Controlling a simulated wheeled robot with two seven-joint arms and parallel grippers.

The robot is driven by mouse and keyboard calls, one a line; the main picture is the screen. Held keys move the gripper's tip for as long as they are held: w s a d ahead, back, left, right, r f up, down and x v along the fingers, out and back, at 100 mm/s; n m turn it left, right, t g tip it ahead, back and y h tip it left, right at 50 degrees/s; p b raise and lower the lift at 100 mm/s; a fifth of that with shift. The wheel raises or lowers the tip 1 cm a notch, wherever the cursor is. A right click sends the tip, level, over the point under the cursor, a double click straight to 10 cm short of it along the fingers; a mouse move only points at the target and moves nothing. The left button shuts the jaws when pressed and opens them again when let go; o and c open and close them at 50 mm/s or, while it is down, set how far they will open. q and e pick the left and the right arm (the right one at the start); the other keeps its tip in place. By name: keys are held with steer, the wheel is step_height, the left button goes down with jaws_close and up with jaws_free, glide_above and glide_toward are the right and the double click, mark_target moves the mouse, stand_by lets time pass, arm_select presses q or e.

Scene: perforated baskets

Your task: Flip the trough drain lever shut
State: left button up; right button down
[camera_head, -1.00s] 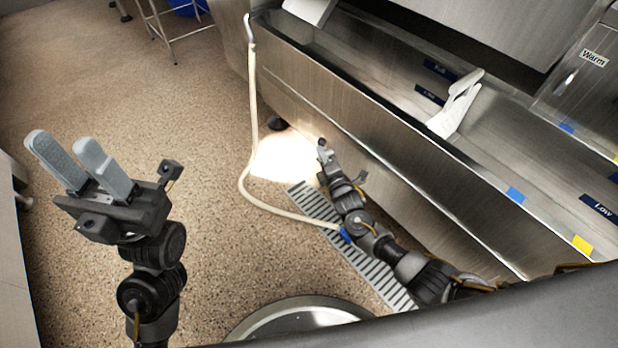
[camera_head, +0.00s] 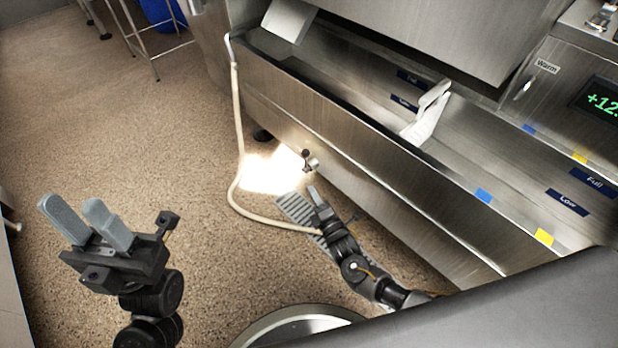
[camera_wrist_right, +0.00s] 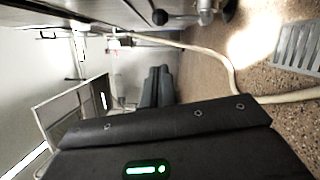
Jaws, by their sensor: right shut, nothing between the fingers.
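The trough (camera_head: 330,110) is a long steel basin at the upper right of the head view. Low on its front wall sits the drain valve (camera_head: 312,163), a small steel fitting with a dark-knobbed lever (camera_head: 306,153). The black knob (camera_wrist_right: 160,17) and steel valve body (camera_wrist_right: 205,8) also show at the top of the right wrist view. My right gripper (camera_head: 313,192) is below the valve, apart from it; its fingers (camera_wrist_right: 158,84) are together and empty. My left gripper (camera_head: 72,220) is open and empty at the lower left, far from the valve.
A pale hose (camera_head: 236,110) hangs from the trough's left end and curves across the floor near my right arm. A slotted floor grate (camera_head: 294,208) lies below the valve. Speckled floor at left is open.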

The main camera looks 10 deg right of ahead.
steer(key=shift+v, duration=1)
